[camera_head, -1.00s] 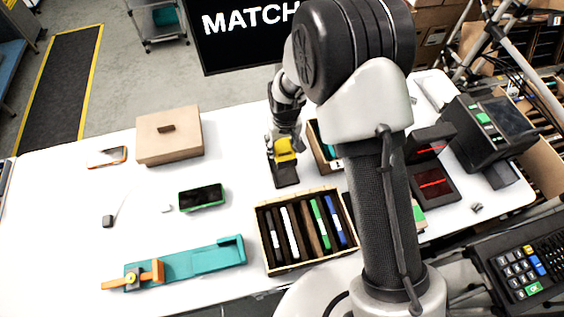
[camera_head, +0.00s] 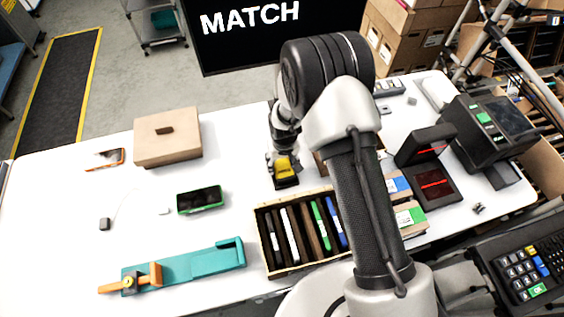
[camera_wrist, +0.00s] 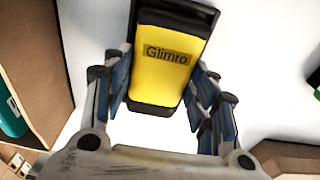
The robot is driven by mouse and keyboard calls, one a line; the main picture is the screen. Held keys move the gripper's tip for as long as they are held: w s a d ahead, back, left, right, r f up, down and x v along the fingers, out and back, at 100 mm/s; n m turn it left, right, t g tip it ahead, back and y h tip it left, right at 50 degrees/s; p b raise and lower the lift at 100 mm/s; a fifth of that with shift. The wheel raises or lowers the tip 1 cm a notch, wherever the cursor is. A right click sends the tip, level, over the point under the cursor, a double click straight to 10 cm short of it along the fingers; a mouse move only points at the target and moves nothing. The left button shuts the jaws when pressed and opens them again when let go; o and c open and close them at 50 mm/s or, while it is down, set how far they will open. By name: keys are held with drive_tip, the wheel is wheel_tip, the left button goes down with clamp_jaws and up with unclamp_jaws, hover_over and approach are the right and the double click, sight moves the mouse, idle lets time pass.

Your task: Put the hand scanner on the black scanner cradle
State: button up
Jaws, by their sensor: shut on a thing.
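The hand scanner (camera_head: 285,171) is yellow and black. In the wrist view the scanner (camera_wrist: 160,75) shows a yellow face marked "Glimro" between my fingers. My gripper (camera_head: 284,158) is shut on it, with a finger on each side. The black scanner cradle (camera_head: 286,186) stands on the white table behind the carton of folders. The scanner is over the cradle and hides most of it. I cannot tell whether the two touch.
An open carton of folders (camera_head: 262,237) stands just in front of the cradle. A teal fixture (camera_head: 195,267) is at the front. The table between phone and cradle is clear.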

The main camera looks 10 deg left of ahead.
sight(283, 168)
drive_tip(key=shift+f, duration=0.25)
drive_tip(key=o, duration=0.9)
drive_tip(key=shift+o, duration=0.2)
drive_tip(key=shift+r, duration=0.2)
wheel_tip(283, 168, up, 12)
drive_tip(key=s+p, duration=0.1)
drive_tip(key=shift+s+d+p, duration=0.15)
drive_tip(key=shift+d+p, duration=0.15)
drive_tip(key=shift+p, duration=0.05)
